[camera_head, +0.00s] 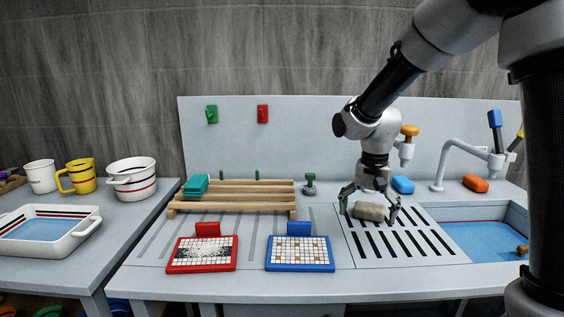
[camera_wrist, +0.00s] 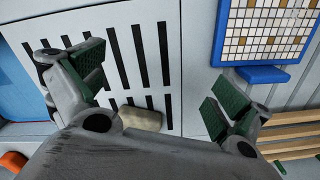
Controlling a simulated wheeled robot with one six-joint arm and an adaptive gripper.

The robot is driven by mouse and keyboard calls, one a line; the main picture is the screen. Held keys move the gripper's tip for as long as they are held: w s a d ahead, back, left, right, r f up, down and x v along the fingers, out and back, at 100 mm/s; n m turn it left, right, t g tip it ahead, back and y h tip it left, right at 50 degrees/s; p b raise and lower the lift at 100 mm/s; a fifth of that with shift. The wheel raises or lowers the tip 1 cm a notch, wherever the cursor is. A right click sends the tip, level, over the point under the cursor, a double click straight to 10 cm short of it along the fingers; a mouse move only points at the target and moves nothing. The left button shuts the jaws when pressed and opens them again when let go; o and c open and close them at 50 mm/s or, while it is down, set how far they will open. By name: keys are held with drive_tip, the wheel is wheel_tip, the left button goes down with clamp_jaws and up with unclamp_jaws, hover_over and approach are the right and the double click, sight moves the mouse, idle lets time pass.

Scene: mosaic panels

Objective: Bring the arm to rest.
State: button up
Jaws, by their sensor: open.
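My gripper (camera_head: 370,203) is open, with its two fingers spread apart low over the slotted drain area of the counter. In the wrist view my gripper (camera_wrist: 155,90) shows its green finger pads wide apart with nothing between them. A beige sponge-like block (camera_head: 369,211) lies on the slotted drain area (camera_head: 393,243), just by the fingers. It also shows in the wrist view (camera_wrist: 140,119), partly hidden by my gripper's body. I cannot tell whether a finger touches it.
A red-framed mosaic panel (camera_head: 202,267) and a blue-framed one (camera_head: 300,267) lie left of my gripper. A wooden rack (camera_head: 232,206) holds a teal block (camera_head: 196,185). A sink (camera_head: 486,243), faucet (camera_head: 443,166) and orange sponge (camera_head: 475,184) are right. A green stamp-like tool (camera_head: 309,184) stands behind.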

drive_tip(key=s+d+r+n+t, duration=0.1)
drive_tip(key=s+d+r, duration=0.3)
drive_tip(key=s, duration=0.3)
drive_tip(key=s+d+r+n+t, duration=0.2)
drive_tip(key=s+d+r, duration=0.2)
drive_tip(key=s, duration=0.4)
drive_tip(key=s+d+r+n+t, duration=0.1)
drive_tip(key=s+d+r, duration=0.3)
drive_tip(key=s+d, duration=0.2)
drive_tip(key=shift+s+r, duration=0.35)
drive_tip(key=shift+s, duration=0.85)
drive_tip(key=shift+a, duration=0.1)
